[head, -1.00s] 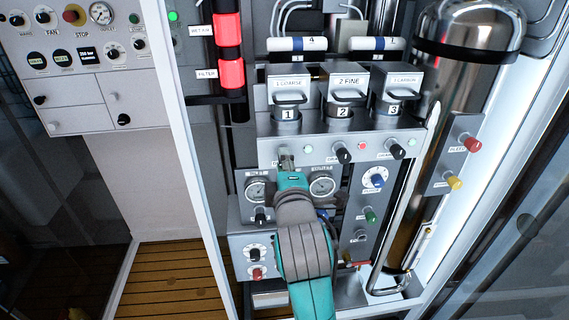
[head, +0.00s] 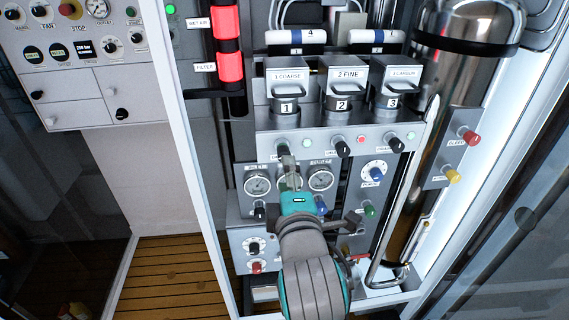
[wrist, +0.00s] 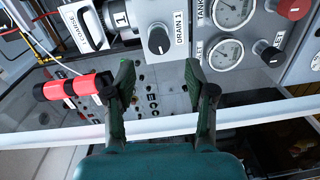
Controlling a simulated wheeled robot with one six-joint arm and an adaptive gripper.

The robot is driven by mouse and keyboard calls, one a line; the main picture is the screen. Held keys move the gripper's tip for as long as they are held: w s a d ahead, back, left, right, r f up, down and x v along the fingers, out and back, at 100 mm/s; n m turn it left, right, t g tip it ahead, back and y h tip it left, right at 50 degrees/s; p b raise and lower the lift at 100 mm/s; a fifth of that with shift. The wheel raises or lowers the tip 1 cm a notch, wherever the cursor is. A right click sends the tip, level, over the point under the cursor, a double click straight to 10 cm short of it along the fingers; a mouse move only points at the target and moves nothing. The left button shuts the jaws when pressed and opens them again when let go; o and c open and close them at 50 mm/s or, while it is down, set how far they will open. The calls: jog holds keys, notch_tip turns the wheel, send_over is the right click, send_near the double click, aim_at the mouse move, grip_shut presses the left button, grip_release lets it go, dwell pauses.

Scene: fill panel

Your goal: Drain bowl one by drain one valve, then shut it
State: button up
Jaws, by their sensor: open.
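Bowl one (head: 287,107) is the left canister, marked 1 under the "1 COARSE" housing. The drain one valve is a dark round knob (wrist: 158,39) with a pale mark, beside its "DRAIN 1" label in the wrist view. My gripper (wrist: 160,78) is open and empty. Its two fingers stand apart below the knob in the wrist view, with the knob above the gap and clear of both tips. In the head view my gripper (head: 288,172) is in front of the panel under bowl one.
Drain knobs two (head: 342,148) and three (head: 396,145) sit to the right on the same strip, with a red lamp (head: 361,139) between them. Gauges (head: 320,180) and more knobs lie below. A white frame bar (wrist: 230,115) crosses the wrist view behind the fingers.

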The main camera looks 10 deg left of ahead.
jog(key=v, duration=0.5)
dwell(0.4)
jog(key=s+d+f+m+g+h, duration=0.1)
jog(key=s+d+f+m, duration=0.45)
jog(key=f, duration=0.65)
jog(key=s+d+f+m+h, duration=0.1)
jog(key=s+d+f+m, duration=0.2)
jog(key=s+d+f, duration=0.55)
jog(key=s+d+f+m+h, duration=0.1)
jog(key=s+d+f+m, duration=0.1)
jog(key=s, duration=0.5)
jog(key=s+d+f+m+h, duration=0.1)
jog(key=s+d+m, duration=0.3)
jog(key=s, duration=0.4)
jog(key=s+d+f+m+g, duration=0.1)
jog(key=s+d+f+m, duration=0.2)
jog(key=s, duration=0.5)
jog(key=shift+d+f+m+h, duration=0.15)
jog(key=shift+f+m+h, duration=0.3)
jog(key=shift+m, duration=0.8)
